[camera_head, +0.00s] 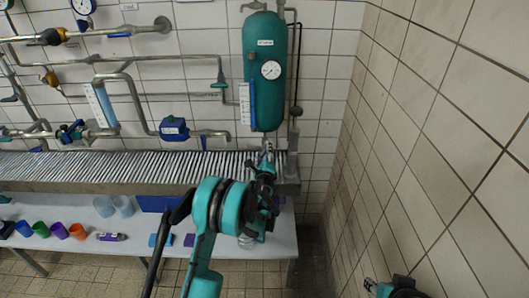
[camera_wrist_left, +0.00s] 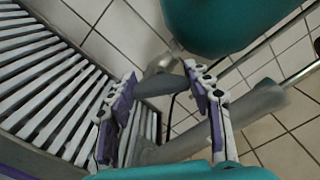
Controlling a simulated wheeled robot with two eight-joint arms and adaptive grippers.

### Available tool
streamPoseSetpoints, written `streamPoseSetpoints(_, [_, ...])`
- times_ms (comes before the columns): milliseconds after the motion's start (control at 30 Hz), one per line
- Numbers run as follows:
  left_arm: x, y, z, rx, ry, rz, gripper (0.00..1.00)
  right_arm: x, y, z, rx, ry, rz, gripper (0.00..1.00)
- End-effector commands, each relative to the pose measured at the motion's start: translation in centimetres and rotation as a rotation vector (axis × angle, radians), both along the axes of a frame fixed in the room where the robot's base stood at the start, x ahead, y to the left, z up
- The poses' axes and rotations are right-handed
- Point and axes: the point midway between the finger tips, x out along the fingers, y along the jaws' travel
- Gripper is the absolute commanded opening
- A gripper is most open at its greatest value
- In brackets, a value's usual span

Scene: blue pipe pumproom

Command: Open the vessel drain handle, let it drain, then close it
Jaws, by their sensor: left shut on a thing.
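The vessel (camera_head: 265,75) is a teal upright tank with a round gauge on the tiled wall; its lower end fills the top of the left wrist view (camera_wrist_left: 210,22). My left gripper (camera_head: 267,160) is just below the vessel's bottom, largely hidden behind its own wrist in the head view. In the left wrist view its two purple-padded fingers (camera_wrist_left: 163,82) stand either side of the grey drain handle (camera_wrist_left: 157,84) under the vessel, shut on it. How far the handle is turned cannot be told. Part of my right gripper (camera_head: 370,285) shows at the bottom edge; its jaws are unclear.
A ribbed grey shelf (camera_head: 120,167) runs under the pipes, left of the handle. A grey pipe (camera_wrist_left: 265,98) passes close to the fingers. A tiled wall (camera_head: 440,120) closes the right side.

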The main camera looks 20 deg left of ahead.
Motion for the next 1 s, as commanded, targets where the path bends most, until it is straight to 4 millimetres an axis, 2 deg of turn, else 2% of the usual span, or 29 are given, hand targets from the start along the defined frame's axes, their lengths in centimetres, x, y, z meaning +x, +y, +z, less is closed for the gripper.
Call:
streamPoseSetpoints(500, [0.00,0.10,-0.17,-0.413,-0.119,0.000,0.22,0.00,0.00,0.00,0.000,0.000,0.000,0.40])
streamPoseSetpoints(1000, [0.00,0.11,-0.24,-0.565,-0.163,0.001,0.22,0.00,0.00,0.00,0.000,0.000,0.000,0.40])
